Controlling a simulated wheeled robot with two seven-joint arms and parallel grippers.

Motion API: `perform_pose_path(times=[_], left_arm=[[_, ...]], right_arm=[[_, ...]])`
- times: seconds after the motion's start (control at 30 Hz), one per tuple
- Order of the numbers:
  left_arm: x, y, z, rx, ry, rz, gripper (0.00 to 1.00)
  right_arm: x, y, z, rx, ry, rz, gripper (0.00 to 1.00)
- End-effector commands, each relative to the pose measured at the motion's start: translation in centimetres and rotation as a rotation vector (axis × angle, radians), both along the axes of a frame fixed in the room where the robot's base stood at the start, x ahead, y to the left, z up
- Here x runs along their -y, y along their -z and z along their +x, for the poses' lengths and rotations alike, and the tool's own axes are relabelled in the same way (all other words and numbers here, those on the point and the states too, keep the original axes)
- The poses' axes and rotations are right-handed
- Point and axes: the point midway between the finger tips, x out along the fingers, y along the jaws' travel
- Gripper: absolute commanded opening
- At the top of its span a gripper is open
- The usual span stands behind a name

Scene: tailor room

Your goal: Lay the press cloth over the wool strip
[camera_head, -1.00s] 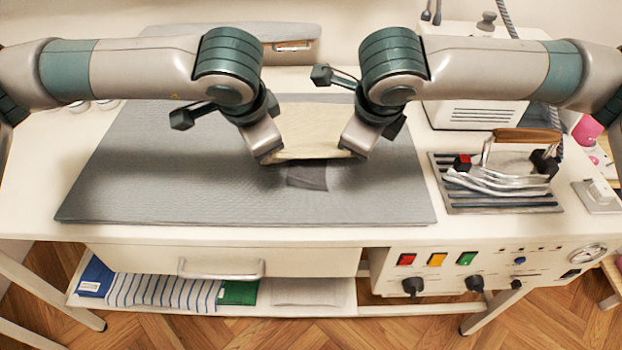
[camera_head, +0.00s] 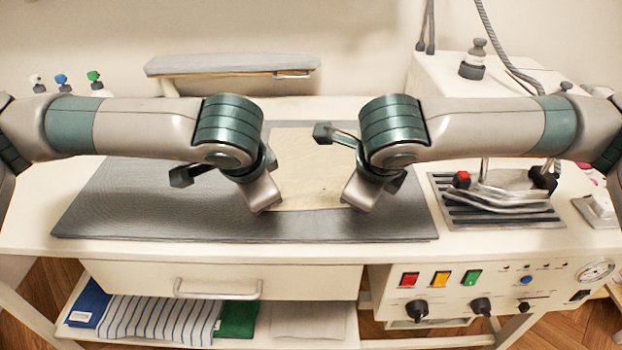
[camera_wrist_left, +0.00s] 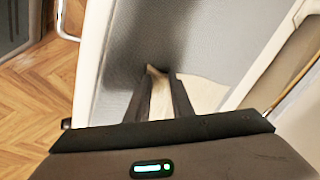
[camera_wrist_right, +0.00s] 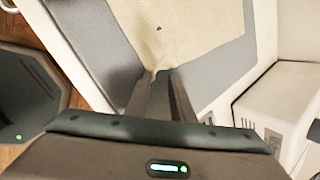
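The beige press cloth (camera_head: 306,175) lies spread over the grey ironing mat, between my two grippers. My left gripper (camera_head: 266,208) is at its near left corner, and in the left wrist view its fingers (camera_wrist_left: 160,78) are closed on the cloth's corner (camera_wrist_left: 154,69). My right gripper (camera_head: 357,206) is at the near right corner. In the right wrist view its fingers (camera_wrist_right: 160,80) are closed on the cloth (camera_wrist_right: 185,25), which shows a small dark spot. The wool strip is not visible now; the cloth covers where it lay.
The grey mat (camera_head: 130,205) covers much of the white table. An iron (camera_head: 500,195) rests on a slatted stand at the right, by the steam unit (camera_head: 440,75). A padded sleeve board (camera_head: 230,64) stands at the back. Folded cloths (camera_head: 165,312) lie on the lower shelf.

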Motion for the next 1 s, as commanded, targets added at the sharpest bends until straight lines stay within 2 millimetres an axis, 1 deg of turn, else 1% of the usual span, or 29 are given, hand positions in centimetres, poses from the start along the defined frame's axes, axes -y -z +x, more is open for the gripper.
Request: perform_pose_path(times=[0.03,0.2,0.47,0.57,0.77,1.0], left_arm=[[0.3,0.3,-0.3,-0.009,0.008,-0.002,0.34],[0.4,0.5,-0.5,-0.013,0.013,-0.004,0.34],[0.6,0.4,-0.7,-0.016,0.017,-0.008,0.34],[0.6,-0.3,-0.9,-0.014,0.018,-0.008,0.34],[0.5,-2.8,-1.7,-0.008,0.015,-0.008,0.34],[0.5,-5.4,-3.7,-0.007,0.014,-0.008,0.34]], right_arm=[[-0.2,0.3,-0.3,-0.009,-0.007,0.003,0.34],[-0.4,0.5,-0.4,-0.012,-0.012,0.006,0.34],[-0.6,0.4,-0.7,-0.015,-0.017,0.009,0.34],[-0.6,-0.3,-0.9,-0.015,-0.018,0.008,0.34],[-0.5,-2.8,-1.7,-0.009,-0.014,0.008,0.34],[-0.5,-5.4,-3.7,-0.007,-0.015,0.007,0.34]])
